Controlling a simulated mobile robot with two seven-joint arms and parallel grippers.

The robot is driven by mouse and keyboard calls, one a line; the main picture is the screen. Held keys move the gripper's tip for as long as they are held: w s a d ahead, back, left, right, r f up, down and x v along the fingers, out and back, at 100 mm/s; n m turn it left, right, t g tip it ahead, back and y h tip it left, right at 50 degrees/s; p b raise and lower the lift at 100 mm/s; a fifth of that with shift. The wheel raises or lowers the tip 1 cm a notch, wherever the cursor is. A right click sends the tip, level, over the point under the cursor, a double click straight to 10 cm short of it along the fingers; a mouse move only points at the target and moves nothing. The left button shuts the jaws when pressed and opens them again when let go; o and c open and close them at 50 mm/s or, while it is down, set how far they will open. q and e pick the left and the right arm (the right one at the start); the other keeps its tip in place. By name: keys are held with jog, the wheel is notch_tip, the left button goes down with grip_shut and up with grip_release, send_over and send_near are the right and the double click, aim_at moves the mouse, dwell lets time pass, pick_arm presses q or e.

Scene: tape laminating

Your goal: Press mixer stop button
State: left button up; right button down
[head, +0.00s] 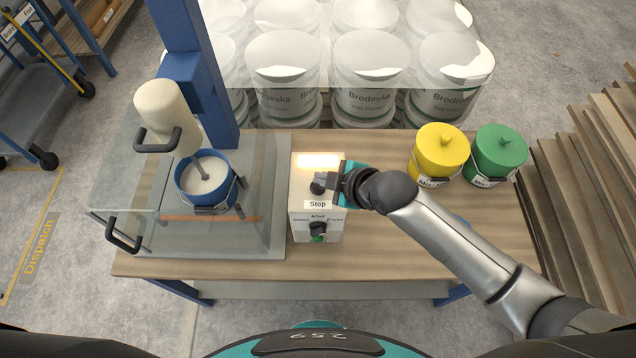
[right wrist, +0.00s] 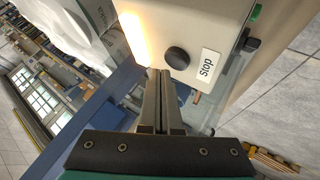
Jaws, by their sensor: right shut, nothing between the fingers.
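The white control box (head: 302,219) stands on the table beside the mixer (head: 165,112), with a lit lamp strip (head: 318,160) on its top. The dark round stop button (head: 316,188) sits between that lamp and the "Stop" label. The button (right wrist: 177,58) and the label (right wrist: 208,65) show clearly in the right wrist view. My right gripper (head: 337,184) is shut and empty, its fingertips (right wrist: 161,72) close beside the button. I see a small gap in the wrist view; contact is not visible. My left gripper is not in view.
A clear guard with black handles surrounds the mixer and a blue pot (head: 207,187). A yellow can (head: 440,150) and a green can (head: 498,152) stand on the table (head: 400,250) at right. White buckets (head: 370,70) are stacked behind. The table's front right is mostly clear.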

aim_at(323, 189)
jog(key=shift+f, duration=0.15)
dwell(0.7)
jog(key=shift+f, duration=0.3)
jog(key=shift+f+b, duration=0.35)
jog(key=shift+f, duration=0.15)
dwell(0.6)
jog(key=shift+r, duration=0.1)
jog(key=shift+r+p, duration=0.8)
jog(key=shift+p, duration=0.25)
jog(key=shift+r, duration=0.1)
notch_tip(323, 189, up, 5)
jog(key=p, duration=0.5)
